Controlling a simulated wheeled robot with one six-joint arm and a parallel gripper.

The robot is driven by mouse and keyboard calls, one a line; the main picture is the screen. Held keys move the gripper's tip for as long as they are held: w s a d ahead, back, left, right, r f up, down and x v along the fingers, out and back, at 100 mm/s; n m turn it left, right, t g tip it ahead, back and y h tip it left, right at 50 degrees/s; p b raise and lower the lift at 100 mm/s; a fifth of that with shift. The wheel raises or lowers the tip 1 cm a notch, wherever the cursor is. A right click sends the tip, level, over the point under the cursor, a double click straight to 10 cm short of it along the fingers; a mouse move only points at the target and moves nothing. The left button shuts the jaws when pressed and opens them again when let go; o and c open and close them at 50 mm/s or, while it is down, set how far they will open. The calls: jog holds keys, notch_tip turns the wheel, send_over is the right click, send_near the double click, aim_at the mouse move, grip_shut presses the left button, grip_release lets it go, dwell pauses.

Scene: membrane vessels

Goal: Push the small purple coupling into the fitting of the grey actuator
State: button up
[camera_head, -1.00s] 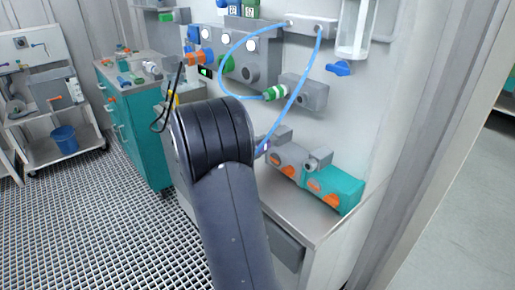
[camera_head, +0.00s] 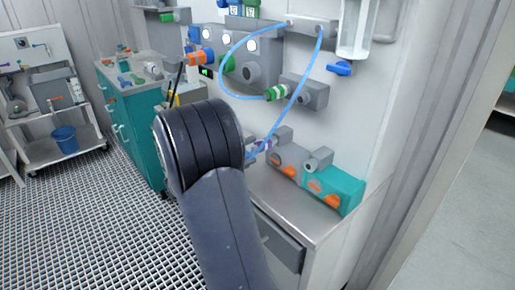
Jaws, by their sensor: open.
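The small purple coupling (camera_head: 264,145) shows at the lower end of a blue hose (camera_head: 300,78), just right of my dark arm. It is tiny here, and I cannot tell whether it touches the grey actuator. The grey actuator (camera_head: 288,157) sits on the steel bench top, with an orange part on its front and a grey fitting (camera_head: 282,135) on top at its back left. The coupling is close to the left of this fitting. My arm's dark links fill the lower middle, and my gripper is hidden behind them.
A teal actuator (camera_head: 345,187) with its own grey fitting (camera_head: 319,160) stands right of the grey one. Grey wall units with several ports hang above, and the hose loops in front of them. The bench top (camera_head: 290,205) in front is bare.

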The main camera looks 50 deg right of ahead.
aim_at(257, 147)
jog(key=a, duration=0.6)
jog(key=shift+w, duration=0.3)
jog(key=d, duration=0.7)
jog(key=s+d, duration=0.1)
jog(key=d, duration=0.2)
jog(key=shift+s+d, duration=0.1)
jog(key=shift+d, duration=0.3)
jog(key=shift+a, duration=0.15)
jog(key=w+a, duration=0.1)
jog(key=a, duration=1)
jog(key=d, duration=0.7)
jog(key=s+d, duration=0.1)
jog(key=d, duration=0.2)
jog(key=shift+d, duration=0.35)
jog(key=shift+d+r+p, duration=0.1)
jog(key=shift+r+p, duration=0.05)
jog(key=shift+p, duration=0.25)
jog(key=shift+w+a+r+p, duration=0.1)
jog(key=shift+a+p, duration=0.35)
jog(key=shift+p, duration=0.6)
